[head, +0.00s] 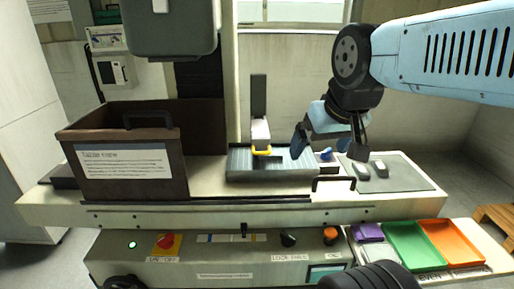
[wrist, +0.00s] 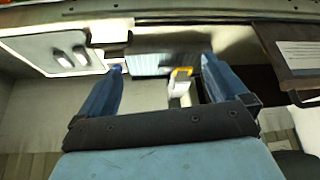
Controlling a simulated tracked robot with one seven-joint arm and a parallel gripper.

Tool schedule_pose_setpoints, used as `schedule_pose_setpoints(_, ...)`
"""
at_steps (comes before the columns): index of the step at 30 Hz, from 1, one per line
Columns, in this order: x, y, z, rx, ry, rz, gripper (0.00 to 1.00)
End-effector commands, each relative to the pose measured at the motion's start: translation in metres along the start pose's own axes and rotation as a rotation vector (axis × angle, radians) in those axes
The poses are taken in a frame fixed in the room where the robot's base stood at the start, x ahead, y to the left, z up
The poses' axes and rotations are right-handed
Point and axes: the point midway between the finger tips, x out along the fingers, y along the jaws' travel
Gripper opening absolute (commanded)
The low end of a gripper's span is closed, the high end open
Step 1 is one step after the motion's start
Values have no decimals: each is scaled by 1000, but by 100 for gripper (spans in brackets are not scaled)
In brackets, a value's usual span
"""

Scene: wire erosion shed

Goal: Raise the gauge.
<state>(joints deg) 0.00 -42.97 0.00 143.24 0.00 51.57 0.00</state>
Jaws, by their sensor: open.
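What appears to be the gauge is a white block (head: 260,132) with a yellow handle (head: 262,152) at its lower front, set against an upright dark grey post (head: 258,95). It stands at the ribbed metal plate (head: 240,165) in the middle of the bench. In the wrist view the white block (wrist: 179,92) and yellow handle (wrist: 182,71) show between the fingers, nearer the right one. My gripper (head: 328,150) is open and empty, to the right of the gauge in the head view, apart from it. It also shows in the wrist view (wrist: 162,65).
A brown box (head: 120,180) with a label and black handle stands left of the plate. A grey mat (head: 400,175) with small grey items lies at the right. Purple, green (head: 413,245) and orange trays sit lower right. A machine head (head: 170,28) hangs at upper left.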

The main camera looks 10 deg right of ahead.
Motion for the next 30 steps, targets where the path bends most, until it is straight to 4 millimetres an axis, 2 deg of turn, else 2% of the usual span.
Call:
schedule_pose_setpoints(10,0,0,0,0,0,0,100)
schedule_pose_setpoints(16,1,-1,-10,-56,-15,-3,81)
schedule_pose_setpoints(23,11,-8,-58,-336,-85,-25,59)
schedule_pose_setpoints(28,27,-15,-98,-582,-142,-53,43)
schedule_pose_setpoints(30,35,-19,-114,-683,-163,-67,40)
